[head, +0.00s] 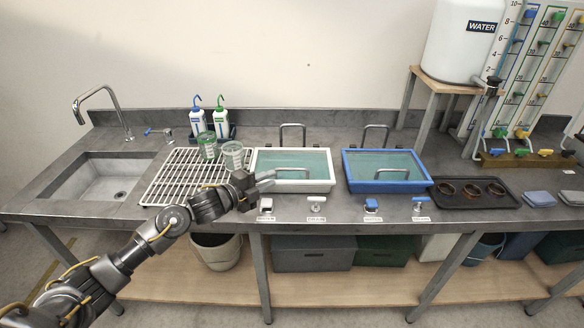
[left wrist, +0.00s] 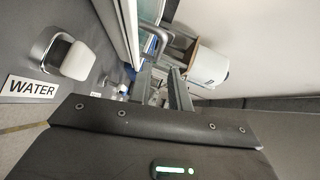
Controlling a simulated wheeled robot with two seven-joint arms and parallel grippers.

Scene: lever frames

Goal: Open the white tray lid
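The white tray (head: 331,184) sits on the grey bench, with a pale green, see-through lid (head: 305,158) lying flat on it, closed. A grey bar handle (head: 293,169) stands at the lid's front edge. My left gripper (head: 272,179) is at the tray's front left corner, its fingertips just left of the handle. In the left wrist view the two fingers (left wrist: 160,85) are apart with nothing between them, and a curved grey bar (left wrist: 155,32) shows just beyond the tips. I cannot tell whether they touch anything. My right gripper is not in view.
A blue tray (head: 347,184) stands to the right, a white wire rack (head: 178,178) with beakers (head: 233,155) to the left. White-handled taps (head: 317,198) line the bench front. A grey hoop (head: 293,127) rises behind the white tray. A black tray (head: 440,201) lies farther right.

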